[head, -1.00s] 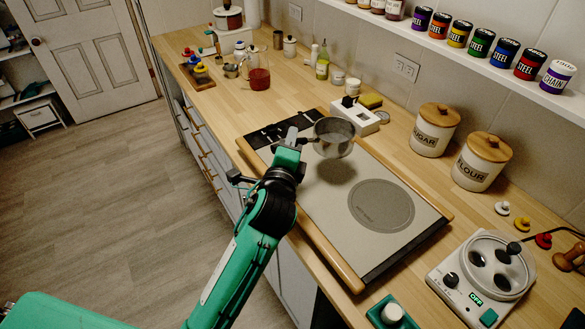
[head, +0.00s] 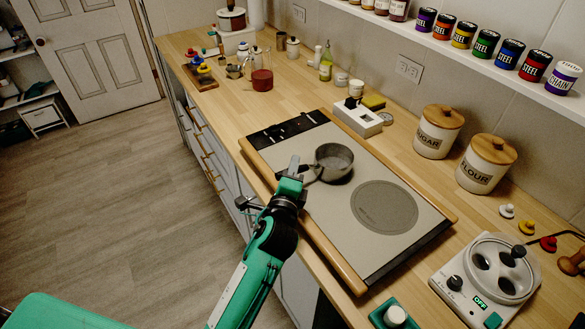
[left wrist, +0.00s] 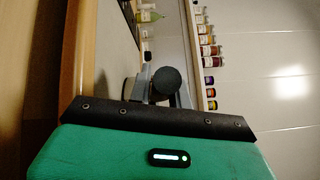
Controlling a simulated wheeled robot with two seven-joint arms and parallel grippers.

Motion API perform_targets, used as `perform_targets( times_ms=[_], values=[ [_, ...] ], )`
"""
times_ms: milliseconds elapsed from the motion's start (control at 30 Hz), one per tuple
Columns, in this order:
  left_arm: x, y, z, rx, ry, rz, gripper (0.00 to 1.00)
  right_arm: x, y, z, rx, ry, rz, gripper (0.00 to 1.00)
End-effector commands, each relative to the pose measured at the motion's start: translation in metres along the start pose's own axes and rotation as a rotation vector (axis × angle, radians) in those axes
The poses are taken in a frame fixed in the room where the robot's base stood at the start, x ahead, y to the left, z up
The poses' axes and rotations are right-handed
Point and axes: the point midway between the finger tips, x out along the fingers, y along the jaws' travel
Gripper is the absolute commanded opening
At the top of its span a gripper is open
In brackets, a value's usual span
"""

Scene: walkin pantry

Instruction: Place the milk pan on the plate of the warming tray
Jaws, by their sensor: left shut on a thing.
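The milk pan (head: 333,157), a small grey metal pan, is upright over the pale plate (head: 325,208) of the warming tray (head: 317,246), behind and left of the plate's dark grey printed disc (head: 384,207). The pan's base is at or just above the plate; I cannot tell if it touches. My left gripper (head: 304,172) is shut on the pan's handle, near the tray's left edge. In the left wrist view, the fingers (left wrist: 165,90) hold the handle, whose dark round end (left wrist: 167,80) faces the camera; the pan body is mostly hidden. My right gripper is out of view.
Behind the tray stand a white block (head: 357,118), a sugar canister (head: 437,130) and a flour canister (head: 486,163). A white device with a dial (head: 485,275) is at the right. A black control strip (head: 284,131) lies at the tray's far end. The plate around the disc is clear.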

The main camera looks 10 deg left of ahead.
Motion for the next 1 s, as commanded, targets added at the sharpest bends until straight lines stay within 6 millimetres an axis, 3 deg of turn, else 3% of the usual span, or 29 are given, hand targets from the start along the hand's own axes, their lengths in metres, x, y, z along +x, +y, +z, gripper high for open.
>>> perform_targets(
  times_ms=[33,133,500,667,1000],
  values=[
    [0.000,0.002,0.000,0.000,0.000,0.001,0.23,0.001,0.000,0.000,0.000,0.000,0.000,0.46],
    [0.000,0.001,0.000,0.000,0.000,0.001,0.41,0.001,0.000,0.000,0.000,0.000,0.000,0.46],
    [-0.002,-0.001,0.000,0.000,0.001,0.001,0.41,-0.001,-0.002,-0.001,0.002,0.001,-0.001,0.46],
    [-0.025,0.001,-0.001,-0.001,0.002,0.001,0.41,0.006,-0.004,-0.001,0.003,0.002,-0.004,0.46],
    [-0.091,0.001,0.000,-0.001,0.000,0.003,0.41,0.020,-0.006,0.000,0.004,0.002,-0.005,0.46]
  ],
)
